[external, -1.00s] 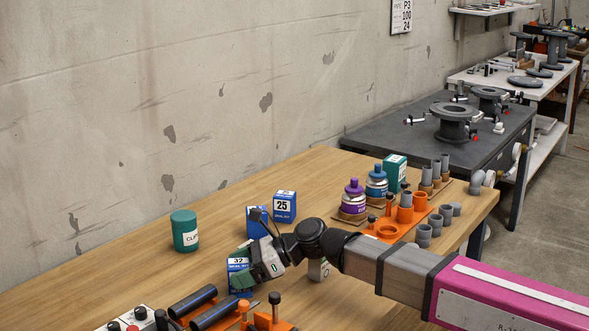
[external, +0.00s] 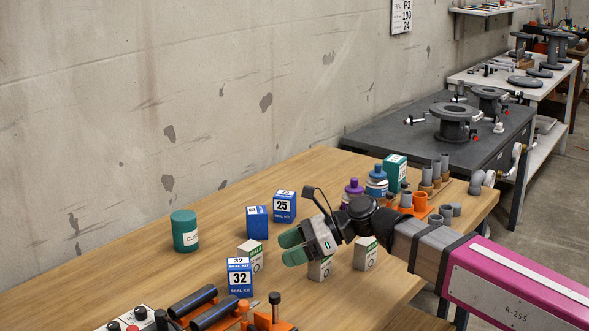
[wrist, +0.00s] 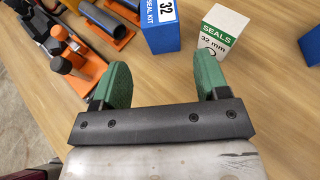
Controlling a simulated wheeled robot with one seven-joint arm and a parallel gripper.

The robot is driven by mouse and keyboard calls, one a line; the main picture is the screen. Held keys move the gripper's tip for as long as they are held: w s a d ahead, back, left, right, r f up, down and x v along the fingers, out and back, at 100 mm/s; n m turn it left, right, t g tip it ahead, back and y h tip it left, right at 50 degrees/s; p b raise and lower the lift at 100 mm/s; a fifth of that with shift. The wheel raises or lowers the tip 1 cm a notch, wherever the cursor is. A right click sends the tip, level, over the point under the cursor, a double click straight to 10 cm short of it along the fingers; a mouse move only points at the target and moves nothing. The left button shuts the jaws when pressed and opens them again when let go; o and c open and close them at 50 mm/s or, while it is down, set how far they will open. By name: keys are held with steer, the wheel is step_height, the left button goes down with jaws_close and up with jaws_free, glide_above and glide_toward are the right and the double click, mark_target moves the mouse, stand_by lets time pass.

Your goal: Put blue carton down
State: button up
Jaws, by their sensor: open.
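A blue seal kit carton marked 32 (external: 240,280) stands upright on the wooden table, free of my gripper. My gripper (external: 290,248) is open and empty, to the right of this carton and apart from it. In the wrist view the gripper's green fingers (wrist: 163,75) have nothing between them. The blue carton (wrist: 160,28) stands just beyond the fingertips there, partly cut off by the top edge.
White-and-green seals cartons stand near the gripper, one behind carton 32 (external: 250,255), others under and beside the wrist (external: 366,255). A green canister (external: 185,231) stands at left. Black pipes in orange clamps (external: 213,312) lie in front. Table is clear between canister and carton 32.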

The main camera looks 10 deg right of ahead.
stand_by(0.3)
step_height(320, 180, up, 5)
glide_toward(239, 274)
steer(key=w+a+f, duration=0.2)
steer(key=w, duration=0.1)
steer(key=shift+a+f, duration=0.2)
steer(key=shift+f, duration=0.2)
steer(key=shift+s+x, duration=0.2)
steer(key=shift+x, duration=3.5)
steer(key=shift+f, duration=0.1)
steer(key=c, duration=0.8)
